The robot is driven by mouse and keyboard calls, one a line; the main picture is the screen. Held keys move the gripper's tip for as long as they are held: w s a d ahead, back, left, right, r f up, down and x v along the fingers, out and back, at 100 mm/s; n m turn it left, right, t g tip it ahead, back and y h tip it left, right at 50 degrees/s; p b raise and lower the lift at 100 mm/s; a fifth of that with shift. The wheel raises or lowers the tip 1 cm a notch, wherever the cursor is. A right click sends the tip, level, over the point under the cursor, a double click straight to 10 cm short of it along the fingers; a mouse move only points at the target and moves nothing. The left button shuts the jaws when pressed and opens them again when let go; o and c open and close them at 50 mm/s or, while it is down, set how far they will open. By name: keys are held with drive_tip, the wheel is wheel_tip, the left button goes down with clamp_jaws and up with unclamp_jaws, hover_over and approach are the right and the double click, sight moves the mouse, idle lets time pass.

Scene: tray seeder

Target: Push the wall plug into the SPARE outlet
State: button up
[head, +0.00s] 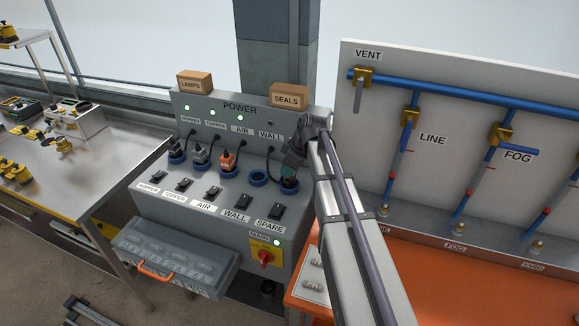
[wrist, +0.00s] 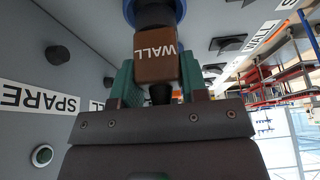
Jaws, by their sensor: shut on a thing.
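The wall plug (wrist: 156,66) is brown and carries a WALL label in the wrist view. My gripper (wrist: 158,80) is shut on it, with a green finger on each side. The plug's dark front end meets a blue outlet ring (wrist: 181,10) at the top; how deep it sits is hidden. In the head view, my gripper (head: 292,160) is at the rightmost outlet, the SPARE one (head: 289,187), above the SPARE switch (head: 275,212). The WALL outlet (head: 258,180), just left of it, is empty. The plug's cord (head: 269,160) hangs beside my gripper.
Plugs fill the three left outlets, including an orange one (head: 227,161). Switches line the sloped panel (head: 150,205) below. A red main switch (head: 265,258) is on the front. Boxes marked LAMPS (head: 194,83) and SEALS (head: 289,97) stand on top. A pipe board (head: 450,80) is right.

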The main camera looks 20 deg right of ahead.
drive_tip(key=shift+f+b, duration=0.4)
drive_tip(key=shift+f, duration=0.35)
drive_tip(key=shift+f+b, duration=0.6)
idle(0.7)
drive_tip(key=o, duration=1.1)
drive_tip(key=p+v, duration=1)
drive_tip(key=v, duration=0.1)
drive_tip(key=shift+a, duration=0.1)
